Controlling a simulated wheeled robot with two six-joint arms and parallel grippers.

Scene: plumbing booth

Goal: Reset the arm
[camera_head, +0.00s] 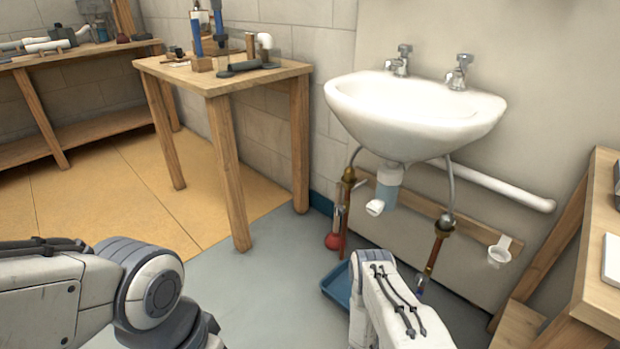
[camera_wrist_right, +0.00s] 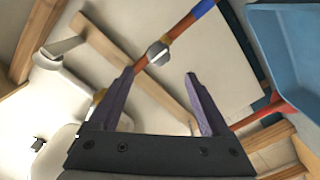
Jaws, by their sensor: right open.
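My right gripper (camera_wrist_right: 160,78) is open in the right wrist view, its two dark purple-grey fingers apart with nothing held between them. An orange-copper pipe (camera_wrist_right: 185,30) with a silver collar (camera_wrist_right: 158,54) and a blue end runs past the fingertips; the left finger overlaps it in the picture, and I cannot tell whether they touch. In the head view my right arm (camera_head: 385,305) reaches forward from the bottom centre, and its gripper is hidden. My left arm (camera_head: 150,285) lies at the lower left; its gripper is out of frame.
A white sink (camera_head: 410,115) hangs on the wall above a copper pipe (camera_head: 434,255). A blue tray (camera_head: 338,285) lies on the floor, also showing in the wrist view (camera_wrist_right: 285,50). A wooden tool table (camera_head: 215,82) stands left; a wooden bench (camera_head: 600,260) stands right.

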